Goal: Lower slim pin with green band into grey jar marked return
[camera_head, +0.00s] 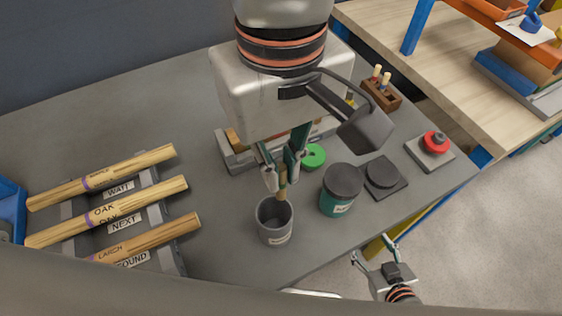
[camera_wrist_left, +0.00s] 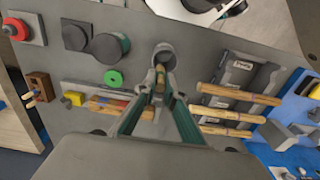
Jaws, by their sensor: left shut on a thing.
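My left gripper (camera_head: 283,170) is shut on a slim wooden pin (camera_head: 283,190) and points down over the grey jar (camera_head: 275,234). The pin hangs roughly upright, its lower end at the jar's mouth; I cannot tell whether it is inside the rim. The jar has a pale label too small to read. In the left wrist view, the pin (camera_wrist_left: 160,78) shows between the fingertips (camera_wrist_left: 158,98), in front of the jar (camera_wrist_left: 164,52). The pin's green band is not clear. My right gripper (camera_head: 373,250) is open and empty off the table's front edge.
A lidded green jar (camera_head: 338,205) stands close right of the grey jar. A green ring (camera_head: 313,156), a dark round pad (camera_head: 382,173) and a red button (camera_head: 435,142) lie beyond. A rack (camera_head: 150,225) with thick labelled rods is at left.

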